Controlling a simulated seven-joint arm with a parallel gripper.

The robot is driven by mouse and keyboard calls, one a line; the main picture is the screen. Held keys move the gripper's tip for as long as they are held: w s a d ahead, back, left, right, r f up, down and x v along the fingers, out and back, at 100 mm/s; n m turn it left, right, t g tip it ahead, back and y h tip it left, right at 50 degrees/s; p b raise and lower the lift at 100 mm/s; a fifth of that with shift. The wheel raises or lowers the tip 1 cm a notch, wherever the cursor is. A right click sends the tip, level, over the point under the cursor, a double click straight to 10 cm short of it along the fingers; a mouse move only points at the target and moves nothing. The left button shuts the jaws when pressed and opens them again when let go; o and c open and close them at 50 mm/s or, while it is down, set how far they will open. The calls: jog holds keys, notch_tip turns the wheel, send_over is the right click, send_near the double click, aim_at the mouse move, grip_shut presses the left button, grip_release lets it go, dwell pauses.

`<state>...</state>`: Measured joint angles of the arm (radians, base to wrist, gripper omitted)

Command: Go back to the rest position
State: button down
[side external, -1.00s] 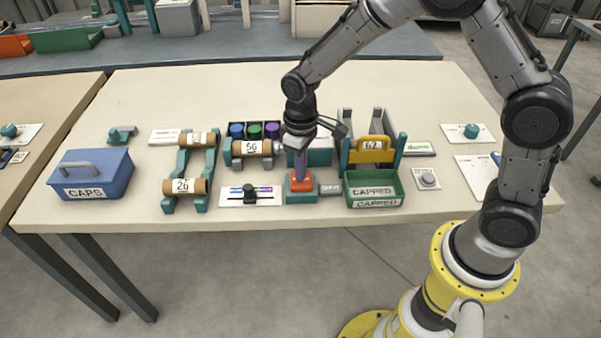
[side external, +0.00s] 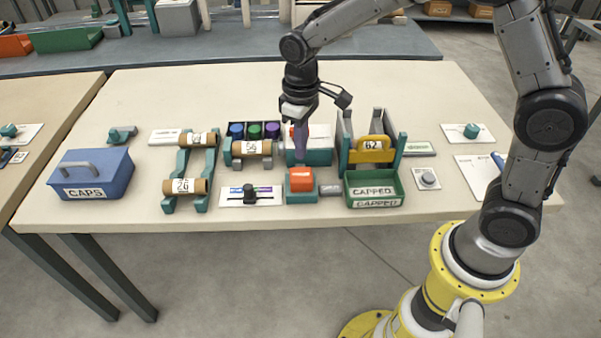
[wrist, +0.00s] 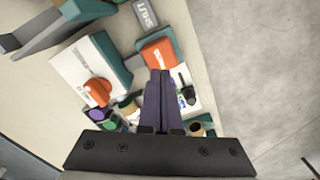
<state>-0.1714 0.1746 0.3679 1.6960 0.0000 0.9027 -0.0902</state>
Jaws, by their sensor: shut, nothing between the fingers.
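My gripper (side external: 299,155) points down above the table, its purple fingers shut together and empty. The fingertips are raised above and apart from the orange block-shaped button (side external: 301,181) on its teal base. In the wrist view the shut fingers (wrist: 160,74) reach towards the same orange button (wrist: 159,54). Behind the fingers stands a teal and white machine box (side external: 321,155), partly hidden by them. Its orange knob (wrist: 97,91) shows in the wrist view.
A cardboard tube marked 26 (side external: 186,186) lies on the teal rack, with others behind. A yellow handle marked 62 (side external: 373,150) stands by the green CAPPED tray (side external: 374,203). The blue CAPS box (side external: 91,174) is at left. The table's front right is clear.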

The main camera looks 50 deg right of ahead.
jog(key=shift+r, duration=0.2)
jog(key=s+d+r+m+t, duration=0.1)
jog(key=s+d+r+t, duration=0.15)
jog(key=r, duration=0.45)
jog(key=s+d+r+t, duration=0.1)
jog(key=s+d+r, duration=0.1)
jog(key=s+r, duration=0.35)
jog(key=s+d+m+t, duration=0.2)
jog(key=s, duration=1.2)
jog(key=shift+s+d+f, duration=0.15)
jog(key=shift+s+f, duration=0.1)
jog(key=shift+s, duration=0.15)
